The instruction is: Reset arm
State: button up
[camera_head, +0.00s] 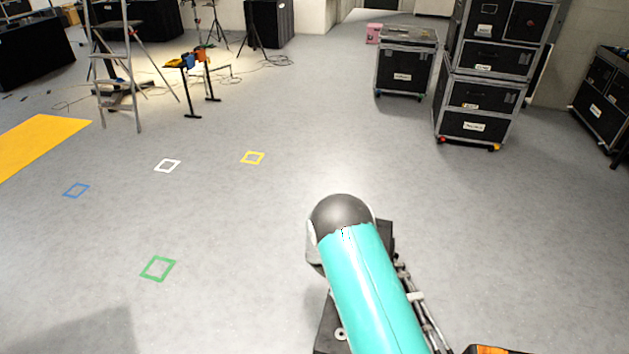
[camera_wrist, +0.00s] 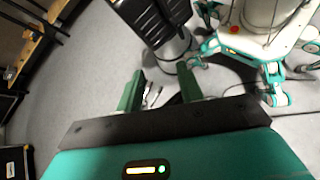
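My gripper (camera_wrist: 160,70) shows in the wrist view. Its two green fingers stand apart with grey floor visible between them, and nothing is held. My teal arm fills the lower middle of the head view, bent forward over the floor, and its gripper end is hidden there. The wrist view is tilted and looks back toward white and teal parts of my own body and legs at the upper right.
Open grey floor with a green square (camera_head: 158,268), white square (camera_head: 167,166), yellow square (camera_head: 253,158) and blue square (camera_head: 76,190) lies ahead. A stepladder (camera_head: 113,60) stands at left. Stacked black cases (camera_head: 477,92) and a lower case (camera_head: 404,72) stand at right.

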notch_tip(320, 180, up, 27)
jog(key=s+m+t+y, duration=0.2)
jog(key=m+t+y, duration=0.2)
jog(key=y, duration=0.2)
jog(key=s+r+m+t+y, duration=0.3)
jog(key=s+r+t, duration=0.4)
jog(key=s+r, duration=0.9)
jog(key=shift+s+d+m+t, duration=0.2)
jog(key=shift+s+m+t, duration=0.2)
jog(key=shift+m, duration=0.1)
jog(key=shift+a, duration=0.15)
